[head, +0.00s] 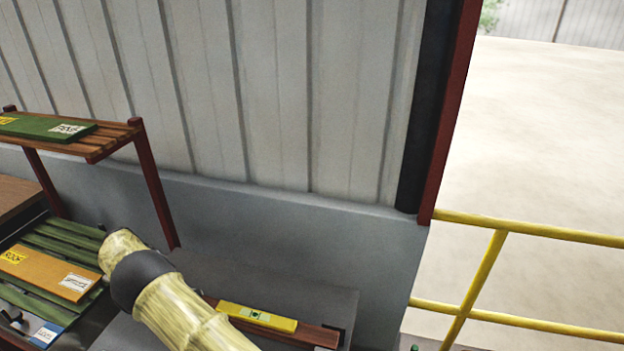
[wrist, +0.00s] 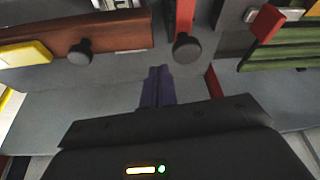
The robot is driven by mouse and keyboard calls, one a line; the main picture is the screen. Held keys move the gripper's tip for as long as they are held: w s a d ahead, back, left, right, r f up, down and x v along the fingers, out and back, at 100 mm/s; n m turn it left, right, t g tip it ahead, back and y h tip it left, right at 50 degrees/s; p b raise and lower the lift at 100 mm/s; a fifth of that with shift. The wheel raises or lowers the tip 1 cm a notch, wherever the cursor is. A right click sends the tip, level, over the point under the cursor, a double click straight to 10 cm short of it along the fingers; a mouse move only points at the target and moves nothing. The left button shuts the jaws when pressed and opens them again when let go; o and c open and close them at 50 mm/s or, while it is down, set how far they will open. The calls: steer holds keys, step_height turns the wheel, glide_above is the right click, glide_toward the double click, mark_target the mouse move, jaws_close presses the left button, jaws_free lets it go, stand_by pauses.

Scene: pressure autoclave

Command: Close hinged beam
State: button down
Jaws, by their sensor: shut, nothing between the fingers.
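A reddish-brown beam (head: 315,333) with a yellow block (head: 257,318) on it lies low in the head view, partly hidden behind my arm. I take it to be the hinged beam. In the wrist view the brown beam (wrist: 110,33) spans the upper left, with a black round knob (wrist: 78,52) on its side. A red bar (wrist: 184,15) with another black knob (wrist: 186,47) is just right of its end. My gripper (wrist: 158,72) is shut and empty, below and between the two knobs, with no clear contact. The head view does not show my fingers.
A green panel (head: 42,128) lies on a wooden rack (head: 108,142) with red posts at left. Below it, an orange board (head: 45,273) lies on green slats (head: 60,243). A ribbed wall stands behind. A yellow railing (head: 530,232) is at right.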

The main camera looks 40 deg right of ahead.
steer(key=shift+r, duration=0.15)
steer(key=b+v, duration=0.3)
steer(key=v, duration=1.4)
steer(key=shift+b, duration=0.4)
steer(key=shift+r, duration=0.1)
steer(key=s+d+n+y, duration=0.2)
steer(key=s+d+n, duration=0.1)
steer(key=s+d, duration=0.85)
steer(key=s+d+f+n, duration=0.2)
steer(key=s, duration=1)
steer(key=s+d+f+n, duration=0.2)
steer(key=s+d+n, duration=0.1)
steer(key=s, duration=0.9)
steer(key=shift+f+g+y, duration=0.2)
steer(key=shift+g+y, duration=0.1)
steer(key=shift+y, duration=0.1)
steer(key=shift+s, duration=0.1)
